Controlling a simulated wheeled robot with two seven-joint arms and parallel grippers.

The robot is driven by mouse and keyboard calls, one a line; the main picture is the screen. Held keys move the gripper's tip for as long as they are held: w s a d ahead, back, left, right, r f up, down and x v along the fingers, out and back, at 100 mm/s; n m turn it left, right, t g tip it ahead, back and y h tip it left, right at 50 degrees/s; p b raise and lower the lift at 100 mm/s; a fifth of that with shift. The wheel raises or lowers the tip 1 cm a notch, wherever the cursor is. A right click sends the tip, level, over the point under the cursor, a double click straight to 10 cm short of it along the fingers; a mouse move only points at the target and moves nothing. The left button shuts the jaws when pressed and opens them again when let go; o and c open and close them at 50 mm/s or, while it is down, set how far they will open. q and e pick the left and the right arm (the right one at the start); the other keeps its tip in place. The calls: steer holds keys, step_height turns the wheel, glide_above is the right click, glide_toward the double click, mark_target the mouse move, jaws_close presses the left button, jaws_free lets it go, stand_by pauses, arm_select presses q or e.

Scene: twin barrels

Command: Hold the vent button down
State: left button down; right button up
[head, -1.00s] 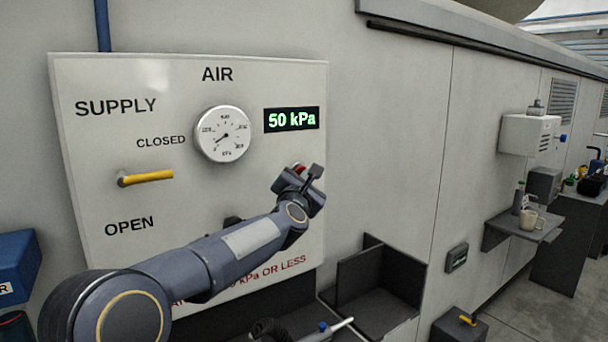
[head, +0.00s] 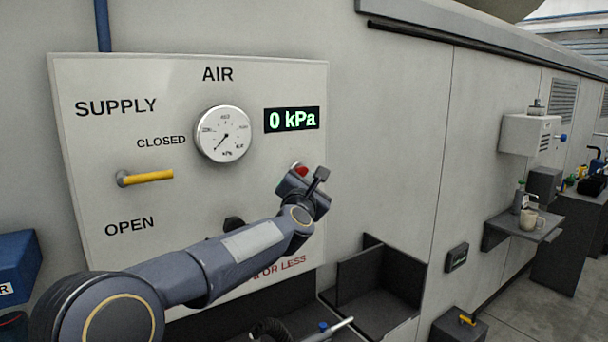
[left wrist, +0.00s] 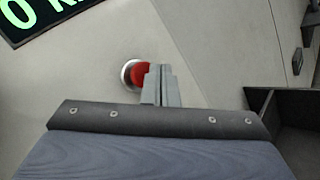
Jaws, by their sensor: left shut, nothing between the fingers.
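The red vent button (head: 301,169) sits on the white air panel (head: 95,85), below the digital display (head: 291,120), which reads 0 kPa. The round gauge (head: 224,134) has its needle at the low end. My left gripper (left wrist: 159,73) is shut and empty, with its fingertips in front of the right part of the button (left wrist: 138,75) in the left wrist view. I cannot tell whether they touch it. In the head view the gripper body hides the fingertips and part of the button. My right gripper is not in view.
The yellow supply lever (head: 150,176) points sideways, just below the CLOSED label. A dark open bin (head: 378,290) stands below right of the panel. A small shelf (head: 520,228) with a mug (head: 529,219) is farther right. My left arm covers the lower panel.

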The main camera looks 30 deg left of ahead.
arm_select(q)
steer(key=shift+s+d, duration=0.35)
steer(key=shift+d, duration=0.45)
steer(key=shift+s+d, duration=0.3)
steer(key=shift+d, duration=0.45)
steer(key=shift+s+d, duration=0.35)
steer(key=shift+d, duration=0.45)
